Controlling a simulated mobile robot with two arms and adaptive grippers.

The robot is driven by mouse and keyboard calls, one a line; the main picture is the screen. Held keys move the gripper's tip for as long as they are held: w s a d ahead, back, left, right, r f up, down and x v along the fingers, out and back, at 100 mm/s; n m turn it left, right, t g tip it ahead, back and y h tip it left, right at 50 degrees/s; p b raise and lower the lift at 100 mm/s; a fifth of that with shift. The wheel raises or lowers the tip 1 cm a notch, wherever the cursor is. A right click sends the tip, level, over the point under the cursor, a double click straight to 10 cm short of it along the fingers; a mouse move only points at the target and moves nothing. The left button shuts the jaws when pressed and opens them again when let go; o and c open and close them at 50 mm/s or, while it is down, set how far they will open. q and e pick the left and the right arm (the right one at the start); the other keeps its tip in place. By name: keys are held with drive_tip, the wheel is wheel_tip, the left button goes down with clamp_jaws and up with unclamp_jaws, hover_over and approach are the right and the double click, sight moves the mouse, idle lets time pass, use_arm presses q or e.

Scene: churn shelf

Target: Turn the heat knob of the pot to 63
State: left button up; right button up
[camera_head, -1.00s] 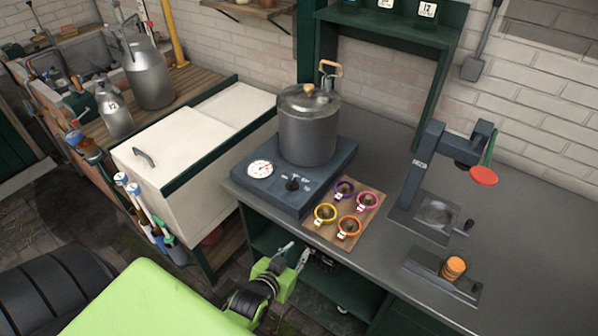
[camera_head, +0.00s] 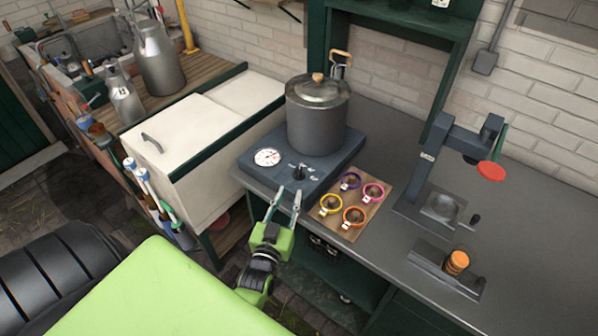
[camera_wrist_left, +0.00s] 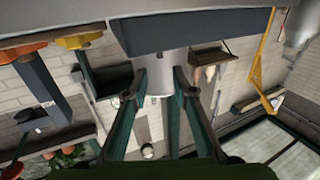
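The steel pot (camera_head: 317,125) with a lid stands on a dark grey heater base (camera_head: 258,180). The heat knob (camera_head: 299,172), small and black, is on the base's front top, right of a round white dial (camera_head: 267,157). Its exact setting is too small to read. My left gripper (camera_head: 287,192) is open and empty, just in front of the base's front edge, near the knob but apart from it. My right gripper is out of view.
A wooden board (camera_head: 378,190) with several coloured ring cups lies right of the base. A dark press (camera_head: 430,175) stands farther right, with a holder of orange discs (camera_head: 457,262) in front. A white chest (camera_head: 195,140) stands left. Free counter lies between board and press.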

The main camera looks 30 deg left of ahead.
sight(297, 176)
use_arm(q)
drive_tip(key=b+x, duration=0.1)
drive_tip(key=x, duration=0.2)
drive_tip(key=b+x, duration=0.1)
drive_tip(key=x, duration=0.2)
drive_tip(key=b+x, duration=0.2)
drive_tip(key=x, duration=0.2)
drive_tip(key=shift+f, duration=0.3)
drive_tip(key=shift+w+a+r, duration=0.15)
drive_tip(key=shift+w+a, duration=0.05)
drive_tip(key=shift+w, duration=0.35)
clamp_jaws()
